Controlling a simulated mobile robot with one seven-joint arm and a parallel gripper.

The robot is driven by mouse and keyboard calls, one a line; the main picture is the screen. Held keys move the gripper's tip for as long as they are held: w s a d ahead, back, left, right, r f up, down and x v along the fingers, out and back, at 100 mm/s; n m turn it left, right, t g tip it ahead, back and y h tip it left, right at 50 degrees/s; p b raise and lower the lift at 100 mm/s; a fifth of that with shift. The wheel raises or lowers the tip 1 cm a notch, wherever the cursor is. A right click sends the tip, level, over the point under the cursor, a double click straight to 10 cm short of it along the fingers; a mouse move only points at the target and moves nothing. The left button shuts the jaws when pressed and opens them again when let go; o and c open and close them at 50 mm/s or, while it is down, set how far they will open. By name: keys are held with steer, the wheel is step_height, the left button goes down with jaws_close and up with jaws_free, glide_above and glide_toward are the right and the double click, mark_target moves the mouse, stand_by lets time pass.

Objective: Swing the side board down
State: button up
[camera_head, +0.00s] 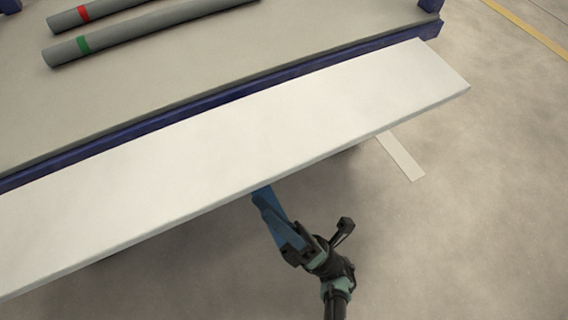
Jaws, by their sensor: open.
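The side board (235,135) is a long, pale, flat panel running diagonally along the near side of the blue-framed rack. It stands out from the rack, with its broad face toward the camera and its thin near edge over the floor. My gripper (268,205) is at the board's near edge, a little right of the picture's middle-left. Its blue front part points up and left, and its tip meets or passes under that edge. The tip is partly hidden, so I cannot tell whether it touches the board. The gripper is open, with nothing seen in it.
The rack's bed (200,80) carries a grey pipe with a red band (95,12) and a grey pipe with a green band (130,35). A blue rail (270,78) runs between bed and board. Concrete floor (470,230) is clear at the right, with a pale strip (402,158).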

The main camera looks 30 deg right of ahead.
steer(key=shift+v, duration=2.05)
